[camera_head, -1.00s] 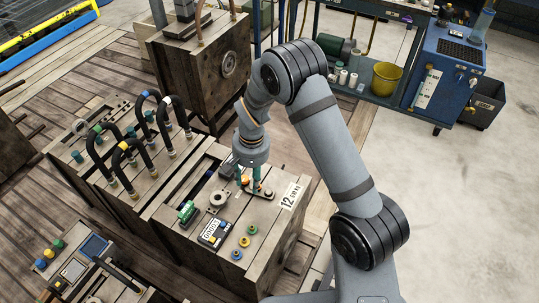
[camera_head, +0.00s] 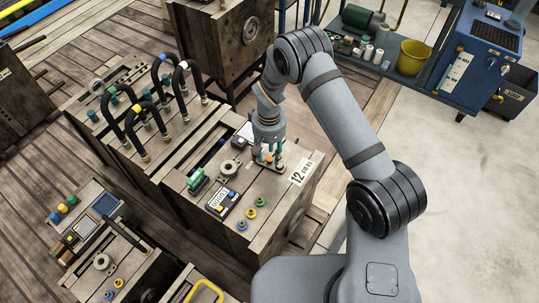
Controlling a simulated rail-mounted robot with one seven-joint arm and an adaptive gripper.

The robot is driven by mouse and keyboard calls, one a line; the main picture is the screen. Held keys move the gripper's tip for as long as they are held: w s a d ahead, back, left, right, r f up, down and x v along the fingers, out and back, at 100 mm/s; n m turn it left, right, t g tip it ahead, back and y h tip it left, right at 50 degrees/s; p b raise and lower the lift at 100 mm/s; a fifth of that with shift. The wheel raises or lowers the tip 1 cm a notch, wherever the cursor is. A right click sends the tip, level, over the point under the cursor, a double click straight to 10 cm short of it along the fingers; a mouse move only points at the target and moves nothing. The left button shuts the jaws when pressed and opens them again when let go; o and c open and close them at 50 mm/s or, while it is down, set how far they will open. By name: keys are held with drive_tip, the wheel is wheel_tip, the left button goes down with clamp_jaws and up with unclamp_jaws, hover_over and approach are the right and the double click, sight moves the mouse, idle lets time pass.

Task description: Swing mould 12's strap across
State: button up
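Mould 12 (camera_head: 240,222) is a brown block with a white number label (camera_head: 304,171) on its top right. Its strap (camera_head: 275,166) looks like a small flat piece near the back right of the top, mostly hidden by my gripper. My gripper (camera_head: 268,157) points down over the strap, with its teal-tipped fingers either side of a small orange part. I cannot tell whether the fingers touch it or stand open around it.
A counter (camera_head: 222,202), a green connector (camera_head: 197,181) and coloured ports (camera_head: 250,212) sit on the same top. Another mould with looped hoses (camera_head: 140,118) stands to the left. A blue cart (camera_head: 475,60) and yellow bucket (camera_head: 412,56) are at the back right.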

drive_tip(key=shift+f, duration=0.8)
drive_tip(key=shift+d, duration=0.1)
drive_tip(key=c, duration=0.3)
clamp_jaws()
